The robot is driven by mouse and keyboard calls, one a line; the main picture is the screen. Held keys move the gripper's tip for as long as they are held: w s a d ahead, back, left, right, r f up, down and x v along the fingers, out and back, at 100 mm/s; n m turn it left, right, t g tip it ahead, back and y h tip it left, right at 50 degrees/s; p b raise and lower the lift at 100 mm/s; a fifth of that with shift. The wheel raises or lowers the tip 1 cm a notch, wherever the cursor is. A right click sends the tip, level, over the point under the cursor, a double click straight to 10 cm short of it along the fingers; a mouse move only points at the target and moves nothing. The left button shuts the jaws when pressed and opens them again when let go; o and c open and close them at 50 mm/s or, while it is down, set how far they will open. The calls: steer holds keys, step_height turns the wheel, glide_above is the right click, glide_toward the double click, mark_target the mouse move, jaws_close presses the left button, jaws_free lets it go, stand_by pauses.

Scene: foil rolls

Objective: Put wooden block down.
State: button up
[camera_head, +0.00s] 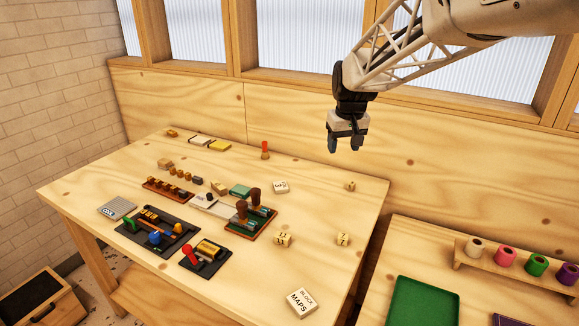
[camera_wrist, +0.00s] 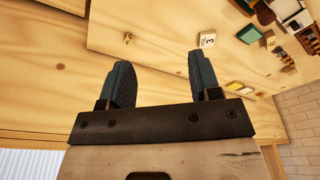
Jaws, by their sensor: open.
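My gripper (camera_head: 346,143) is open and empty, held high above the back right part of the wooden table (camera_head: 330,215). Its two dark fingers (camera_wrist: 162,82) stand apart in the wrist view with nothing between them. Several light wooden blocks are on the table. One with markings (camera_head: 283,240) is right of the middle, and another marked one (camera_head: 343,239) is near the right edge. A small one (camera_head: 351,186) lies at the back right; it seems to show in the wrist view too (camera_wrist: 128,39). A flat block (camera_head: 280,187) bears a "3". I cannot tell which block the task means.
A second table at right holds coloured rolls (camera_head: 506,257) and a green tray (camera_head: 423,303). The table's back right is mostly clear.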

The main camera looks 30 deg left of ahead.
steer(key=w+a+f+n, duration=0.1)
steer(key=a+f, duration=0.3)
steer(key=a, duration=0.7)
steer(key=w+a+f+n, duration=0.2)
steer(key=a+f, duration=0.2)
steer(key=a, duration=0.7)
steer(key=n, duration=0.3)
glide_above(218, 184)
steer(key=d, duration=0.1)
steer(key=shift+g, duration=0.4)
steer(key=f, duration=1.1)
steer(key=shift+s, duration=0.3)
steer(key=shift+f+m, duration=0.1)
steer(key=shift+m, duration=0.2)
steer(key=shift+w+a+f, duration=0.1)
steer(key=shift+f, duration=1.15)
steer(key=shift+w+a+f, duration=0.1)
steer(key=shift+a+f, duration=0.1)
steer(key=shift+f, duration=1.1)
steer(key=shift+w+a+f, duration=0.1)
steer(key=shift+a+f, duration=0.05)
steer(key=shift+f, duration=1.15)
